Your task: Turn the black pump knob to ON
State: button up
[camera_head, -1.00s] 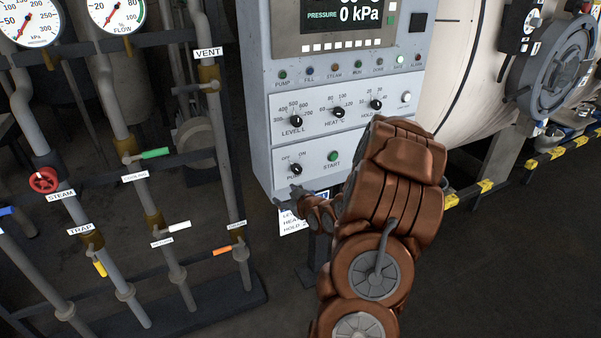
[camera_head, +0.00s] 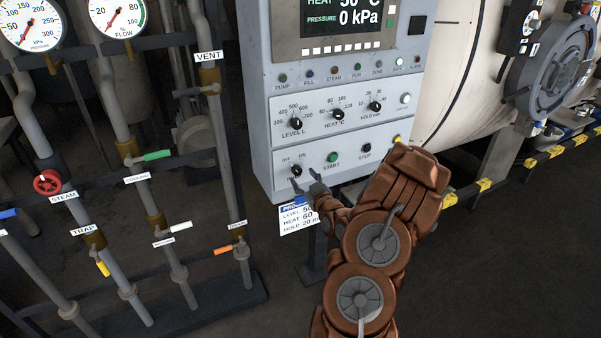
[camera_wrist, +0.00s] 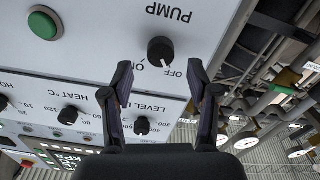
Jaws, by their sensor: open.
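The black pump knob (camera_head: 296,171) is at the lower left of the grey control panel, under the OFF and ON marks. Its pointer seems to be toward OFF, but the mark is small. In the wrist view the knob (camera_wrist: 160,51) appears upside down, just beyond and between the fingertips. My gripper (camera_head: 305,180) is open and empty, just below and right of the knob in the head view. The wrist view shows the two fingers (camera_wrist: 160,72) spread wide, one on each side of the knob. I cannot tell whether either touches the panel.
The green START button (camera_head: 333,157) and black STOP button (camera_head: 367,148) are right of the knob. The LEVEL knob (camera_head: 296,122) and HEAT knob (camera_head: 338,114) are above. A white label card (camera_head: 297,217) hangs below the panel. Valve pipes (camera_head: 225,150) stand to the left.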

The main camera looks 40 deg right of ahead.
aim_at(298, 172)
jog(key=shift+p+x, duration=0.4)
jog(key=shift+x, duration=1.15)
jog(key=shift+c, duration=0.2)
grip_shut()
